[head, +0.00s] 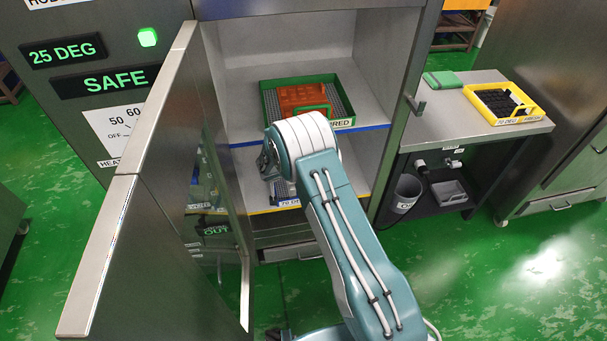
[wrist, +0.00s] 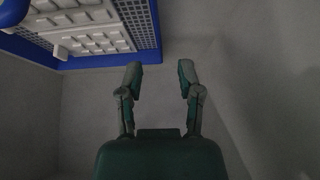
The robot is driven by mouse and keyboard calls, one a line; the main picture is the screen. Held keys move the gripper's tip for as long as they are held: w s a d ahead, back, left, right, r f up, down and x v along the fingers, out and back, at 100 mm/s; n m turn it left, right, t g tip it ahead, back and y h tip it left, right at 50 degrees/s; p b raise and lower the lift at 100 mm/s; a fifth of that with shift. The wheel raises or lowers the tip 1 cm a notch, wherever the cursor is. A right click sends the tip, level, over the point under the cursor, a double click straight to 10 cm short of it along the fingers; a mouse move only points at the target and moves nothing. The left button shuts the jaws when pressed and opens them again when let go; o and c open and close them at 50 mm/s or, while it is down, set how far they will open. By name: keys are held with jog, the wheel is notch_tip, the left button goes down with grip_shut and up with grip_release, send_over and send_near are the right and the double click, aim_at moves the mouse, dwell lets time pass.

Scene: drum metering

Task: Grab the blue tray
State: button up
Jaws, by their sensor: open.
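The blue tray (wrist: 75,61) shows in the wrist view at the upper left, cut off by the frame edge. It holds pale blocks (wrist: 88,32) on a dark grid. My gripper (wrist: 160,74) is open and empty, with its two fingers apart over a grey surface. The tray lies beyond and to the left of the fingertips, and I see no contact. In the head view my arm reaches into the open cabinet and hides most of the lower shelf. I cannot clearly make out the blue tray there.
A green tray (head: 348,122) with an orange block (head: 303,97) sits on the upper shelf. The cabinet door (head: 165,190) stands open at the left. A side table (head: 425,112) at the right carries a yellow tray (head: 533,108) and a green item (head: 441,79).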

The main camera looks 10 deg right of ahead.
jog(key=x, duration=0.3)
jog(key=shift+f, duration=0.2)
jog(key=shift+w+x, duration=0.3)
jog(key=shift+x, duration=2.75)
jog(key=shift+w+d, duration=0.1)
jog(key=shift+d, duration=0.05)
jog(key=shift+r, duration=0.1)
grip_shut()
